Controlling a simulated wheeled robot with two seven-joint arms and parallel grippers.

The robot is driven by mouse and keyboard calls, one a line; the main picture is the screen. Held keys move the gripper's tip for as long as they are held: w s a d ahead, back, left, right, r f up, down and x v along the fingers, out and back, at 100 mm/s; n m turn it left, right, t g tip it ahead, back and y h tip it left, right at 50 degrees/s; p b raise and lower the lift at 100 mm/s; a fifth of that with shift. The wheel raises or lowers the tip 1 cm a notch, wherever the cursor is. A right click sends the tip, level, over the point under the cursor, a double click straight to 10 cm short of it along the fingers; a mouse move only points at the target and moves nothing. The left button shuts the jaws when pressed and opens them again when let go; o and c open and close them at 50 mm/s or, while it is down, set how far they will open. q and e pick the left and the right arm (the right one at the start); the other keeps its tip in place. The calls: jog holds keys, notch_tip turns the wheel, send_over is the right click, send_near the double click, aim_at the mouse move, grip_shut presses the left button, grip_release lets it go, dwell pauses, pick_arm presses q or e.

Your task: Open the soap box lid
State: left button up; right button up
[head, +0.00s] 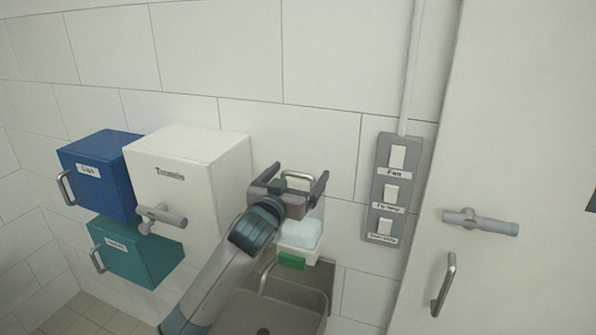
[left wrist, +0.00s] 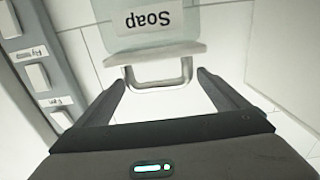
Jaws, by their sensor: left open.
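The soap box (head: 300,236) hangs on the tiled wall above the sink, pale and translucent with a green part at its bottom. My left gripper (head: 294,180) hides its upper part in the head view. In the left wrist view the picture is upside down, and the box's "Soap" label (left wrist: 147,19) reads inverted. Its pale lid (left wrist: 155,53) looks shut and carries a metal loop handle (left wrist: 158,84). My left gripper is open, with one finger on each side of the handle. I cannot tell whether either finger touches it. My right gripper is not in view.
A white box (head: 190,165) with a tap-like handle, a blue box (head: 98,172) and a teal box (head: 135,252) are on the wall at left. A switch panel (head: 393,188) and a door (head: 500,150) with handles are at right. The sink (head: 275,310) is below.

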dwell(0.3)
pick_arm(q)
jog(key=c, duration=1.5)
jog(key=shift+w+r, duration=0.15)
jog(key=shift+w+d+r+g+y, duration=0.15)
jog(key=shift+w+r+g+y, duration=0.15)
jog(key=shift+g, duration=0.5)
jog(key=shift+w+d+r+g+y, duration=0.2)
jog(key=shift+w+r+g, duration=0.15)
jog(key=shift+g, duration=0.45)
jog(key=shift+w+d+r+g+y, duration=0.15)
jog(key=shift+w+g+y, duration=0.25)
jog(key=shift+g, duration=0.5)
jog(key=shift+w+d+g+y, duration=0.1)
jog(key=shift+w+g+y, duration=0.1)
jog(key=shift+w+g, duration=0.55)
jog(key=shift+s+g, duration=0.15)
jog(key=shift+g, duration=0.1)
jog(key=o, duration=1.5)
